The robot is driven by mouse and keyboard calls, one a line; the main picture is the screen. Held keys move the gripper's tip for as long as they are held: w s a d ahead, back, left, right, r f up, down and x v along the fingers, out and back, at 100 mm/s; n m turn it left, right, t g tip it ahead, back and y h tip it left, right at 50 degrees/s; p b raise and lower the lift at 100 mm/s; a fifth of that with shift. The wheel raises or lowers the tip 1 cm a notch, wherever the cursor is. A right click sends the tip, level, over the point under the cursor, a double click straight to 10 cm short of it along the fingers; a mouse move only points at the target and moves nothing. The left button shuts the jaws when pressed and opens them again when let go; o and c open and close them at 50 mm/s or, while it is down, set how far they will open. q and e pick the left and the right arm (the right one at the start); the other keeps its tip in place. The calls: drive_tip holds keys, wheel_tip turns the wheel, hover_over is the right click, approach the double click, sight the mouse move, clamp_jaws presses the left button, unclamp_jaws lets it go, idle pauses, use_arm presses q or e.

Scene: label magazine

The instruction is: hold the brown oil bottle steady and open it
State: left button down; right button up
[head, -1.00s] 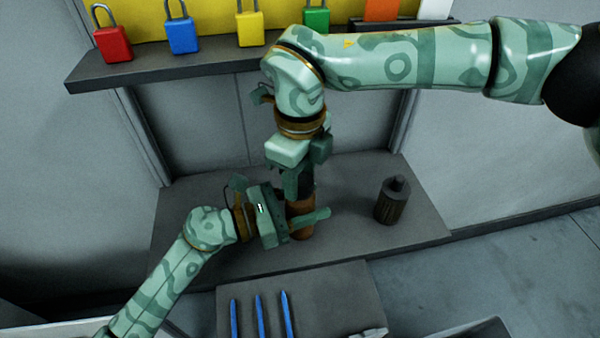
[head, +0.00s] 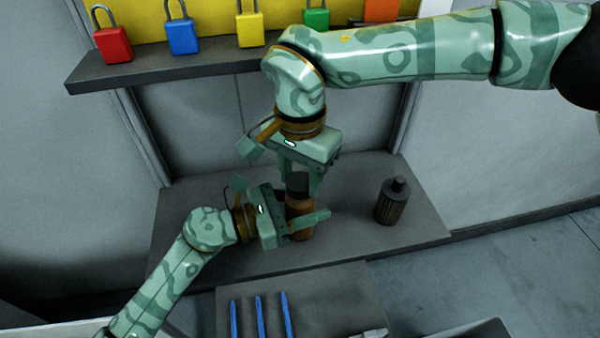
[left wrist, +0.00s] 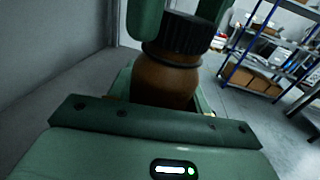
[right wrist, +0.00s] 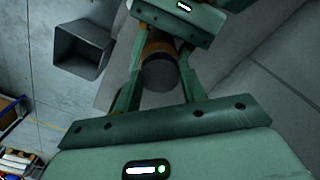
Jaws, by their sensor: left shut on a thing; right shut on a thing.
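The brown oil bottle (head: 302,228) stands upright on the grey bench, with a dark ribbed cap (head: 298,181). My left gripper (head: 303,214) is shut on the bottle's body from the left. The left wrist view shows the brown shoulder (left wrist: 165,80) and the cap (left wrist: 180,33) close up. My right gripper (head: 299,184) comes from above and is shut on the cap, a finger on either side. The right wrist view looks down on the cap's round top (right wrist: 160,75). I cannot tell whether the cap is loose; it still sits on the neck.
A dark bottle (head: 392,203) stands on the bench to the right. Several coloured padlocks (head: 183,36) stand on the shelf (head: 180,67) behind. Blue sticks (head: 259,316) lie on a lower grey surface in front. Bare bench (head: 345,245) lies between the bottles.

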sight(300, 181)
drive_tip(key=shift+w+r, duration=0.1)
drive_tip(key=shift+r, duration=0.1)
drive_tip(key=shift+r, duration=0.95)
drive_tip(key=shift+r, duration=2)
use_arm(q)
drive_tip(key=c, duration=0.6)
unclamp_jaws()
drive_tip(key=shift+o, duration=0.2)
